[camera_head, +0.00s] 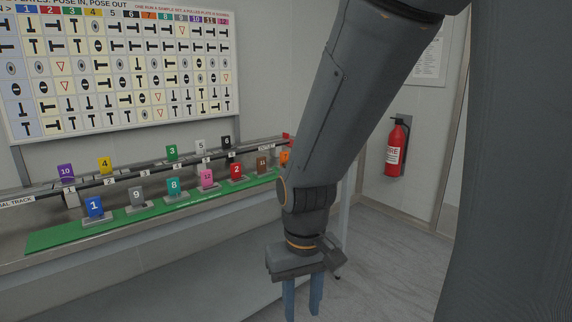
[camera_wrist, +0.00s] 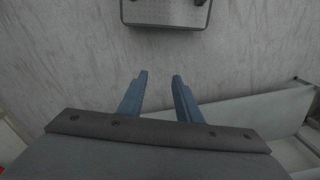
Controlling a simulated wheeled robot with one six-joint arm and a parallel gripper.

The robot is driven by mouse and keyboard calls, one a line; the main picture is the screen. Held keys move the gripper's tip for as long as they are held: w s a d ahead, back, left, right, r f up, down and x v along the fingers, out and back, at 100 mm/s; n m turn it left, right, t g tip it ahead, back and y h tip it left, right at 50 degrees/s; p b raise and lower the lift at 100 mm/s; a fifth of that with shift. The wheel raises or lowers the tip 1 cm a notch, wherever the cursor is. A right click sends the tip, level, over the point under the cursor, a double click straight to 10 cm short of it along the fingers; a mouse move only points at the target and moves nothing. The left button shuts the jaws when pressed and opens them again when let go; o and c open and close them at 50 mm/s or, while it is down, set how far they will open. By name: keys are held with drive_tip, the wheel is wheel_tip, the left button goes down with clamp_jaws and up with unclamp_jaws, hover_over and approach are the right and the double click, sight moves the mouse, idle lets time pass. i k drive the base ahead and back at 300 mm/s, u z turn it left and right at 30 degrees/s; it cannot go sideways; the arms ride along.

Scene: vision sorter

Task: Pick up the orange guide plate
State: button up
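The orange guide plate (camera_head: 284,157) shows at the right end of the row of plates in the head view. It is mostly hidden behind my arm, and its number cannot be read. My gripper (camera_head: 302,316) hangs low in front of the bench, to the right of and nearer than the plates. Its two blue fingers point down, apart and with nothing between them. In the wrist view my gripper (camera_wrist: 160,75) is open over the bare grey floor, and no plate shows there.
Numbered plates stand in holders on the green strip (camera_head: 60,239), among them blue 1 (camera_head: 94,207), red 2 (camera_head: 237,170) and brown (camera_head: 262,164). More stand on a track behind. A chart board (camera_head: 120,70) hangs above. A fire extinguisher (camera_head: 396,148) is at right.

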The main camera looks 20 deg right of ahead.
sight(284, 156)
drive_tip(key=z, duration=0.5)
drive_tip(key=k, duration=1.2)
drive_tip(key=z, duration=1.1)
drive_tip(key=i, duration=2.4)
drive_tip(key=u, duration=0.7)
drive_tip(key=i, duration=0.8)
drive_tip(key=u, duration=0.85)
